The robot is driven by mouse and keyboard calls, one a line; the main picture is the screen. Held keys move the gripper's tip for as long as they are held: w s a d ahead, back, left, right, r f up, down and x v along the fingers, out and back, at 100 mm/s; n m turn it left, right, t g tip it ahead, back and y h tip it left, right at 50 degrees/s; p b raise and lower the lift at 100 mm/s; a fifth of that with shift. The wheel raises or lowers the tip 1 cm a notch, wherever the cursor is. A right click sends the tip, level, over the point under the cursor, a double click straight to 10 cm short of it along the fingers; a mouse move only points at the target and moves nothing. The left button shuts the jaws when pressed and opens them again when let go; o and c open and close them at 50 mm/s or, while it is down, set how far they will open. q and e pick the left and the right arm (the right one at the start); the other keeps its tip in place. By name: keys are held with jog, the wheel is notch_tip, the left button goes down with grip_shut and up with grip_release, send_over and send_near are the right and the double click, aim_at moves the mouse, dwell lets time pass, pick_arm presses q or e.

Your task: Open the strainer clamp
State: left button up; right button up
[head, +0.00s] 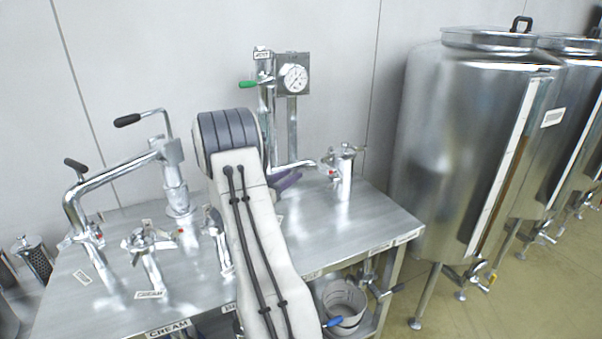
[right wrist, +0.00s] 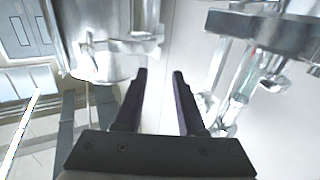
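Several steel pipe fittings with clamps stand on the steel table. One clamp fitting (head: 150,242) is at the front left, by a CREAM label. Another clamp fitting (head: 344,160) with a red part is at the back right. I cannot tell which is the strainer clamp. My right gripper (head: 287,180) is mostly hidden behind my right arm; its dark purple fingers show left of the back right fitting. In the right wrist view its fingers (right wrist: 160,90) are apart with nothing between them. A steel cylinder (right wrist: 100,35) and a clamp-like fitting (right wrist: 275,35) flank them. My left gripper is out of view.
A pressure gauge (head: 294,78) and a green-handled valve (head: 250,84) stand at the back. Black-handled bent pipes (head: 120,175) rise at the left. Steel tanks (head: 470,150) stand at the right. The table's right side (head: 370,230) is clear. A perforated steel cylinder (head: 36,260) is at far left.

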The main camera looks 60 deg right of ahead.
jog(key=shift+w+a, duration=0.15)
jog(key=shift+a, duration=1.45)
jog(key=shift+f, duration=0.1)
